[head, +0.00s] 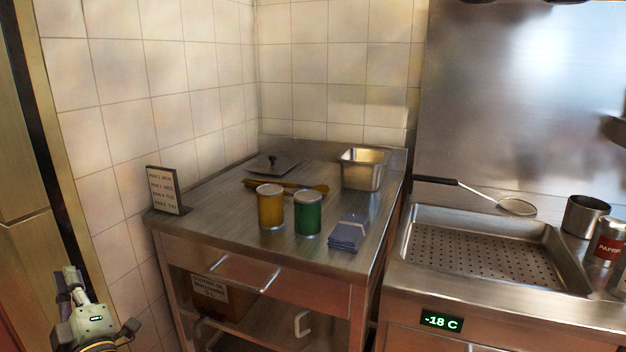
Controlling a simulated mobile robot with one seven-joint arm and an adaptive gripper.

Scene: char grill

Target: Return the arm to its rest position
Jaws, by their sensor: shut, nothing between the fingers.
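My arm shows at the lower left edge of the head view, low in front of the tiled wall. The dark end of it, my gripper (70,281), points up and is small in the picture. It is shut and empty. It is apart from the steel worktable (215,205), to the left of it and lower than its top. The rest of my arm runs out of the bottom of the picture.
On the worktable are a yellow can (270,208), a green can (308,214), blue folded cloths (347,236), a steel pan (362,172), a lid (272,166) and a sign (163,190).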

